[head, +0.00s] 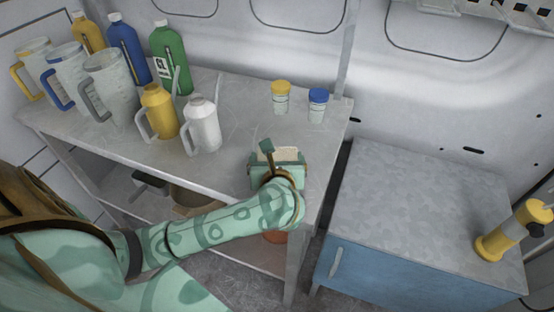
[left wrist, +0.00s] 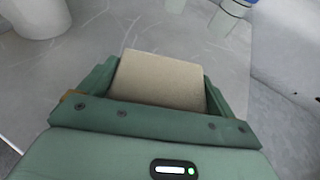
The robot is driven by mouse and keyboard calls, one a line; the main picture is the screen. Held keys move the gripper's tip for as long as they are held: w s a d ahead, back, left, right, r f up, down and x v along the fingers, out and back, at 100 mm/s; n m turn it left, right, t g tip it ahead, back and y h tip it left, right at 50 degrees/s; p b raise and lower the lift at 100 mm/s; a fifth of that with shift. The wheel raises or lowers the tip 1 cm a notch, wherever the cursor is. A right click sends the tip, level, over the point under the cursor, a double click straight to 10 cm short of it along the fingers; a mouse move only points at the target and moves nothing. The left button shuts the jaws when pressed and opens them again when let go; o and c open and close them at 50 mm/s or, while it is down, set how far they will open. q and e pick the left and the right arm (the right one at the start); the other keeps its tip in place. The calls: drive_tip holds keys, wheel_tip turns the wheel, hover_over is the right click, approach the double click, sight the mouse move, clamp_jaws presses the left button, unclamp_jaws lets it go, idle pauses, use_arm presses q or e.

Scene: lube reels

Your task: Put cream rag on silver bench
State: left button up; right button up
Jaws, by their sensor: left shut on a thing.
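The cream rag (head: 279,153) is a small pale block-like piece between the fingers of my left gripper (head: 277,163). In the left wrist view the rag (left wrist: 160,80) fills the space between the two green fingers of the left gripper (left wrist: 159,88), which is shut on it. The silver bench (head: 236,140) is the scratched grey metal top on legs. The rag is over the right part of the bench top, near its front edge. I cannot tell whether it touches the top. My right gripper is not in view.
Jugs and bottles crowd the bench's left half, including a small yellow jug (head: 159,112) and a white jug (head: 201,127). A yellow-lidded jar (head: 281,98) and blue-lidded jar (head: 318,105) stand behind the gripper. A blue cabinet (head: 400,283) is at right, carrying a yellow tool (head: 510,232).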

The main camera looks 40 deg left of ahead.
use_arm(q)
drive_tip(key=shift+f, duration=0.1)
drive_tip(key=o, duration=0.7)
drive_tip(key=shift+r, duration=0.3)
drive_tip(key=p+v, duration=0.1)
drive_tip(key=v, duration=0.5)
drive_tip(key=p+v, duration=0.2)
drive_tip(key=v, duration=0.4)
drive_tip(key=shift+d+f, duration=0.1)
drive_tip(key=shift+f, duration=0.15)
